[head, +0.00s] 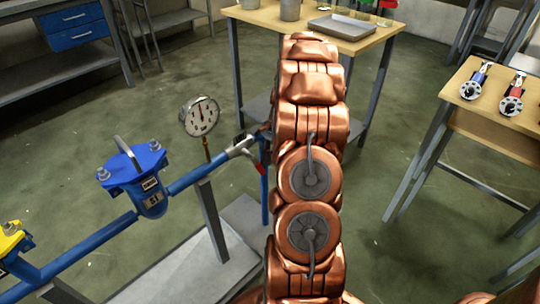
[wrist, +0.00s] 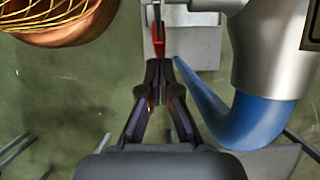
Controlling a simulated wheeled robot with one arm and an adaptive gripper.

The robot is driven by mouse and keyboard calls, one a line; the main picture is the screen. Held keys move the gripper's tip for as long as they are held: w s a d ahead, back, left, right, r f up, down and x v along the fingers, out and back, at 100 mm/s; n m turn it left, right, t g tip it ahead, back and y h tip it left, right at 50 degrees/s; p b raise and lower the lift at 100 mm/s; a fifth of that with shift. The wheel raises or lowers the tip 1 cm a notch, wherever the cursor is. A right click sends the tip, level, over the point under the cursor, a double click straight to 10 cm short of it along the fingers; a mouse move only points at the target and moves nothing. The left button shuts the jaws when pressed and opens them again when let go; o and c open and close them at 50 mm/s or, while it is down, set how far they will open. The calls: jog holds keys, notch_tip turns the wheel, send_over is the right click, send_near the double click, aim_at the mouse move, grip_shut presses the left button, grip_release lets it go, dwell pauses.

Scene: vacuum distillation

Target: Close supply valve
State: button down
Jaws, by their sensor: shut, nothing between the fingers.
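The supply valve appears to be the silver valve (head: 240,148) on the blue pipe in the head view, just left of my arm. Its red handle (head: 259,168) hangs down, angled away from the pipe line. In the wrist view the red handle (wrist: 158,47) stands just beyond my fingertips, nearly in line with them. My gripper (wrist: 158,66) is shut and empty there. A gap or light touch between the fingertips and the handle cannot be told. In the head view my copper arm hides most of the gripper and the pipe's right end.
A pressure gauge (head: 200,116) rises from the pipe left of the valve, and a blue strainer (head: 148,180) sits further left. In the wrist view a blue pipe bend (wrist: 252,122) and a grey metal fitting (wrist: 272,48) are close on the right. A wooden table (head: 252,13) stands behind.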

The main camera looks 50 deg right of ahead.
aim_at(262, 167)
jog(key=shift+a, duration=0.1)
dwell(0.3)
jog(key=shift+a+f+y+p, duration=0.4)
jog(key=shift+y+p, duration=0.5)
jog(key=shift+p, duration=0.2)
jog(key=shift+a+f+y+p, duration=0.25)
jog(key=shift+a+y+p, duration=0.1)
jog(key=shift+y+p, duration=0.65)
jog(key=shift+a+p, duration=0.2)
jog(key=shift+p, duration=0.25)
jog(key=shift+a+f, duration=0.15)
jog(key=shift+f, duration=0.2)
